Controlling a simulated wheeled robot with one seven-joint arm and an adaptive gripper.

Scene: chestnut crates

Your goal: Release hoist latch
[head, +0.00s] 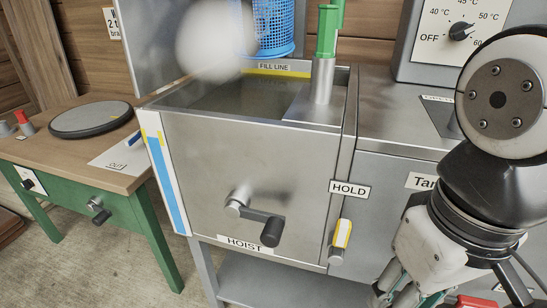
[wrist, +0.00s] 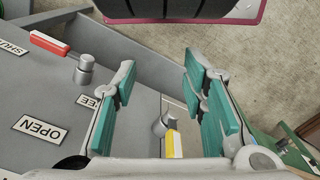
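The hoist latch, a short lever with a yellow-and-white grip (head: 341,233), is on the steel tank front below the HOLD label (head: 350,189). The wrist view also shows this yellow-and-white grip (wrist: 174,143), low between my fingers and apart from them. The hoist crank (head: 255,222), with a black handle, is left of the latch above the HOIST label (head: 244,244). My gripper (wrist: 158,88) is open and empty, its teal pads spread wide. In the head view its fingers are low, right of the latch, partly cut off by the frame.
The steel tank (head: 240,160) holds a blue basket (head: 276,30) and a green-handled post (head: 327,35). A red lever (wrist: 48,43) stands near an OPEN label (wrist: 40,129). A pink-rimmed dark container (wrist: 185,12) is beyond my fingers. A green-legged table (head: 80,165) is left.

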